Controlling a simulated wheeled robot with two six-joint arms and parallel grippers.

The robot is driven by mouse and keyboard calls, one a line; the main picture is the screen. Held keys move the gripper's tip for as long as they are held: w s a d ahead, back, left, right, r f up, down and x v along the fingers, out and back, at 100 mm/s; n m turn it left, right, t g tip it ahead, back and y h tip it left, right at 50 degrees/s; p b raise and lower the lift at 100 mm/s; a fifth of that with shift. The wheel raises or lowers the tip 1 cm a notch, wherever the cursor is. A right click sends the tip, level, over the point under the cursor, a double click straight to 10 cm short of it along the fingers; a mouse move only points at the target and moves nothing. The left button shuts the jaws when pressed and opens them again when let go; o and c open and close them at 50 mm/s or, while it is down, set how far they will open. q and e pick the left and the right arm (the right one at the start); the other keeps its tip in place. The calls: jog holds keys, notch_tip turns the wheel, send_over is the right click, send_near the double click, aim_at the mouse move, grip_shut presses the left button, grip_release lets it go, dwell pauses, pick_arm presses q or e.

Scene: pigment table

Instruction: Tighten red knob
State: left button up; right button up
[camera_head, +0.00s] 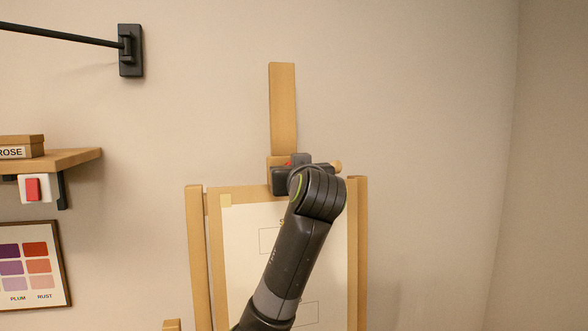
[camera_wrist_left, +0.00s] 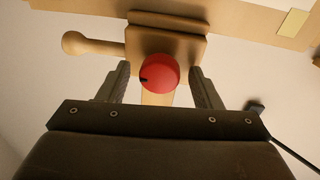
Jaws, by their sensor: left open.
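The red knob (camera_wrist_left: 159,73) sits on the front of a wooden clamp block (camera_wrist_left: 190,48) on the easel. It is round, with a small dark mark at its left edge in the left wrist view. In the head view only a sliver of the red knob (camera_head: 289,164) shows. My left gripper (camera_wrist_left: 159,80) is open, with one finger on each side of the knob. A gap shows between each finger and the knob. In the head view my left gripper (camera_head: 291,172) is at the clamp, partly hidden by its own wrist. My right gripper is not in view.
The easel (camera_head: 196,250) carries a pale sheet (camera_head: 243,225) below the clamp, and its wooden mast (camera_head: 283,105) rises above. A wooden peg (camera_wrist_left: 88,44) sticks out sideways from the block. A shelf (camera_head: 75,158) and a colour chart (camera_head: 30,262) are at left. The right wall side is clear.

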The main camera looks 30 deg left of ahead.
pick_arm(q)
jog(key=c, duration=1)
jog(key=shift+d+f+n+g+y+b, duration=0.1)
jog(key=shift+n+g+y+b, duration=0.3)
jog(key=shift+n+b, duration=2.15)
jog(key=shift+a+r+n+g+y+b, duration=0.1)
jog(key=shift+n+g+y+b, duration=0.3)
jog(key=shift+n+b, duration=2.1)
jog(key=shift+d+f+n+g+y+b, duration=0.1)
jog(key=shift+n+g+y+b, duration=0.25)
jog(key=shift+n+b, duration=2.2)
jog(key=shift+n+p, duration=0.55)
jog(key=shift+n, duration=0.15)
